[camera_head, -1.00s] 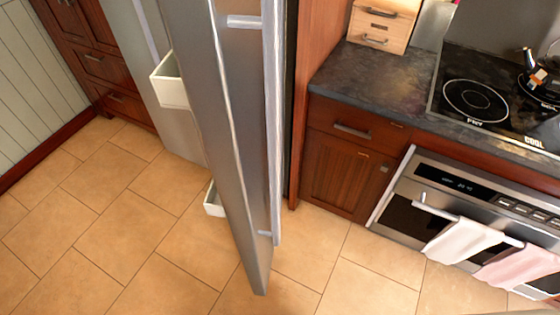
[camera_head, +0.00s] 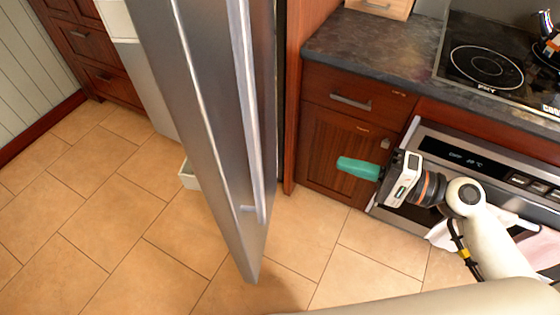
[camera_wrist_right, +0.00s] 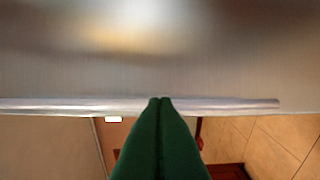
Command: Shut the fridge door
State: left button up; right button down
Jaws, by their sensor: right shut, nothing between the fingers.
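The fridge door (camera_head: 205,130) stands open in the head view, its grey steel face and long vertical handle (camera_head: 246,110) turned toward the right. The handle also shows as a pale bar across the right wrist view (camera_wrist_right: 60,105). My right gripper (camera_head: 345,164) has green fingers pressed together with nothing between them. In the head view it is to the right of the door, in front of the lower cabinet. In the right wrist view its fingertips (camera_wrist_right: 160,101) overlap the handle bar; I cannot tell whether they touch it. My left gripper is not in view.
The oven (camera_head: 450,150) with hanging towels is behind my right arm, under the cooktop (camera_head: 490,65). A brown cabinet (camera_head: 335,145) stands right of the fridge. White bins (camera_head: 188,175) show behind the door. The tiled floor (camera_head: 110,230) is clear.

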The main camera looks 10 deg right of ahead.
jog(key=w+a+p, duration=0.3)
jog(key=a+p, duration=0.3)
jog(key=a, duration=0.7)
jog(key=shift+w+r, duration=0.25)
